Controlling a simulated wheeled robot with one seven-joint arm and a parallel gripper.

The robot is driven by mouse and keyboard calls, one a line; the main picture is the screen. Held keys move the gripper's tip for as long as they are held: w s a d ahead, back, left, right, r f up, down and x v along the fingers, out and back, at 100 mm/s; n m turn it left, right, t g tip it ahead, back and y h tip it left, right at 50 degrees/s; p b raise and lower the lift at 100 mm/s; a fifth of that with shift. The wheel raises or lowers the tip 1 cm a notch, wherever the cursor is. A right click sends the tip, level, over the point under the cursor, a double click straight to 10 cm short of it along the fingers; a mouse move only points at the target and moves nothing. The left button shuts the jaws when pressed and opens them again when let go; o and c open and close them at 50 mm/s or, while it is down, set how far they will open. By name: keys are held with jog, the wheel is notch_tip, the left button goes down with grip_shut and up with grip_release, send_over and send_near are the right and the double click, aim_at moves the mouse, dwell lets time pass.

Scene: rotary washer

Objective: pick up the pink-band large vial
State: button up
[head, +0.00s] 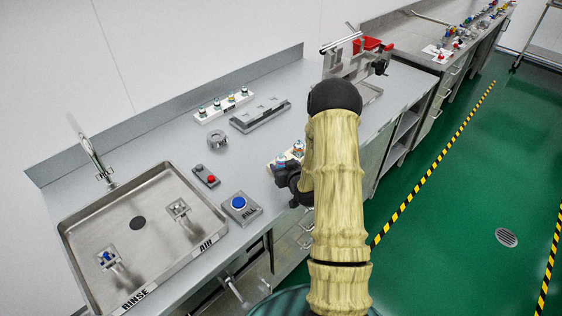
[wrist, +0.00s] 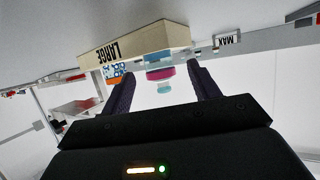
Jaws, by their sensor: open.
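The pink-band large vial (wrist: 160,74) shows in the wrist view with a teal top and a pink band. It sits in the pale rack marked LARGE (wrist: 140,42), and its lower part is hidden there. My gripper (wrist: 161,71) is open, with one dark finger on each side of the vial in the picture. I cannot tell whether either finger touches it. An orange-and-blue patterned vial (wrist: 115,74) stands beside it, close to the left finger. In the head view my gripper (head: 288,178) is at the rack on the counter, partly hidden by my arm.
A sink (head: 155,265), a blue FILL button (head: 239,203) and a small red-button box (head: 206,176) lie left of my gripper. A grey block (head: 260,115) and a white vial rack (head: 223,107) stand behind. A red-handled device (head: 357,52) stands farther back.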

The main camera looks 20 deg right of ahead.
jog(key=shift+x, duration=1)
jog(key=c, duration=1.1)
